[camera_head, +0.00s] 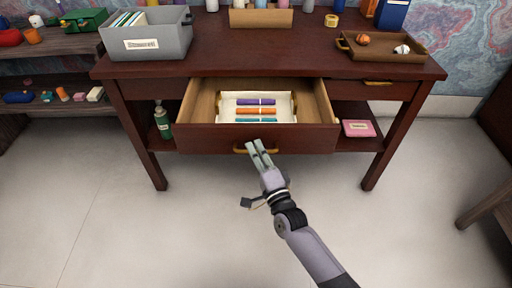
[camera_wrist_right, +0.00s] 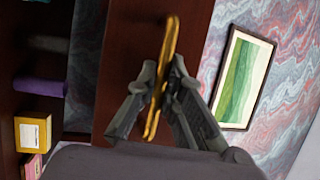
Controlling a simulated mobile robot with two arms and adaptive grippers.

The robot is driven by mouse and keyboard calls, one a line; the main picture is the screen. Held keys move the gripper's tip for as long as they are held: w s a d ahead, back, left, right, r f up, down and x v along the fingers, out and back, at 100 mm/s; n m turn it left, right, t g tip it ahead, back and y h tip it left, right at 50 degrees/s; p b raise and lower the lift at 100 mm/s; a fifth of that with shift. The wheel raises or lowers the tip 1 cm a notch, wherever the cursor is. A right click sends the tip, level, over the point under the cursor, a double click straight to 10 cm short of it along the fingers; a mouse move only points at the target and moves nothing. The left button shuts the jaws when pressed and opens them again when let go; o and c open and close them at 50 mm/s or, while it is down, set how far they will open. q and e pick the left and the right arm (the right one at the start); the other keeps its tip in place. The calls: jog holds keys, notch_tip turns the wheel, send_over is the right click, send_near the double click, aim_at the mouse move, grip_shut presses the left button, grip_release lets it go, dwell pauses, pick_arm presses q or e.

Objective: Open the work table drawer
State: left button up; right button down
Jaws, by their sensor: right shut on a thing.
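The work table (camera_head: 230,55) is dark reddish wood, and its wide middle drawer (camera_head: 200,138) stands pulled out well past the table's front. Inside it lies a white tray (camera_head: 228,100) with purple, orange and blue items. My right gripper (camera_head: 258,148) is at the brass handle (camera_head: 240,151) on the drawer's front. In the right wrist view my right gripper (camera_wrist_right: 160,95) has its fingers on both sides of the brass handle (camera_wrist_right: 168,45), shut on it. My left gripper is not in view.
On the table top are a grey file box (camera_head: 150,42) and a wooden tray (camera_head: 385,52) with small round items. A green bottle (camera_head: 162,120) and a pink box (camera_head: 358,128) sit on the lower shelves. The floor in front is clear, apart from a wooden piece (camera_head: 485,200) at far right.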

jog(key=shift+s, duration=0.25)
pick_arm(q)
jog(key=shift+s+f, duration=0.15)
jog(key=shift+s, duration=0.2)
pick_arm(e)
jog(key=c, duration=2)
grip_release()
jog(key=shift+o, duration=0.2)
jog(key=v, duration=1.2)
